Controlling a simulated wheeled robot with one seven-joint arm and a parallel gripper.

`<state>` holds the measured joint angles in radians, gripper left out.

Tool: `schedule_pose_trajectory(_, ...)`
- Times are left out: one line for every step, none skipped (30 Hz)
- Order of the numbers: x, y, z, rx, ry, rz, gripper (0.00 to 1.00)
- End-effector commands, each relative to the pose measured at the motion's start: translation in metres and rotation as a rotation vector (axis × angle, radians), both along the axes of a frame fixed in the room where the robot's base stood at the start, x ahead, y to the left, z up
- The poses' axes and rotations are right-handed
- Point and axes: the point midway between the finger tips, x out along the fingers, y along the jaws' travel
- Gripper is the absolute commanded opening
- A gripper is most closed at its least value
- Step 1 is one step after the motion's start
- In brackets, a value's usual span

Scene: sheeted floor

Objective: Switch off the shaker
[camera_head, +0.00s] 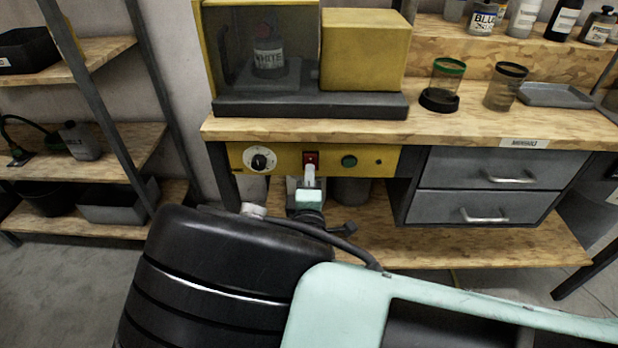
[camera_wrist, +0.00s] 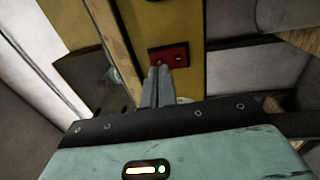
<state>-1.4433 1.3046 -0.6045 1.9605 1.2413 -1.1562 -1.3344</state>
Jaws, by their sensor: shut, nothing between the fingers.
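The shaker (camera_head: 366,52) is a yellow machine on a dark base on the wooden bench. A bottle labelled WHITE (camera_head: 268,56) stands behind its clear front. Below the bench top is a yellow control panel (camera_head: 213,20) (camera_head: 385,160) with a white dial (camera_head: 260,160), a red switch (camera_head: 310,157) and a dark green button (camera_head: 349,161). The red switch (camera_wrist: 168,55) also shows in the wrist view. My gripper (camera_head: 310,169) is shut and empty, its fingertips at the lower edge of the switch. In the wrist view the fingertips (camera_wrist: 159,70) overlap the switch's lower part; I cannot tell whether they touch it.
Two drawers (camera_head: 500,168) with metal handles are right of the panel. Jars (camera_head: 448,78) and a grey tray (camera_head: 556,95) stand on the bench. A shelf rack (camera_head: 90,150) stands at left. A lower wooden shelf (camera_head: 480,245) runs under the bench.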

Motion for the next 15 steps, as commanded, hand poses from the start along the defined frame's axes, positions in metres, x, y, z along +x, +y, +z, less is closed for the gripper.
schedule_pose_trajectory(0.007, -0.001, 0.001, 0.0, 0.0, -0.001, 0.0)
schedule_pose_trajectory(0.01, -0.001, 0.002, 0.0, -0.001, 0.0, 0.0)
schedule_pose_trajectory(0.013, -0.001, 0.002, -0.001, -0.001, 0.0, 0.0)
schedule_pose_trajectory(0.015, -0.001, 0.002, -0.001, 0.0, 0.001, 0.0)
schedule_pose_trajectory(0.016, -0.001, 0.002, -0.001, 0.0, 0.001, 0.0)
schedule_pose_trajectory(0.018, 0.0, 0.002, 0.0, 0.0, 0.001, 0.0)
schedule_pose_trajectory(0.019, 0.0, 0.002, 0.0, 0.001, 0.001, 0.0)
schedule_pose_trajectory(0.02, -0.001, 0.002, 0.0, 0.001, 0.001, 0.0)
schedule_pose_trajectory(0.02, -0.001, 0.002, 0.0, 0.001, 0.001, 0.0)
schedule_pose_trajectory(0.02, -0.001, 0.002, 0.0, 0.001, 0.0, 0.0)
schedule_pose_trajectory(0.02, -0.001, 0.002, 0.0, 0.001, 0.001, 0.0)
schedule_pose_trajectory(0.02, -0.001, 0.002, 0.0, 0.001, 0.001, 0.0)
schedule_pose_trajectory(0.02, -0.001, 0.002, 0.0, 0.001, 0.0, 0.0)
schedule_pose_trajectory(0.02, -0.001, 0.002, 0.0, 0.001, 0.0, 0.0)
schedule_pose_trajectory(0.02, -0.001, 0.002, 0.0, 0.001, 0.0, 0.0)
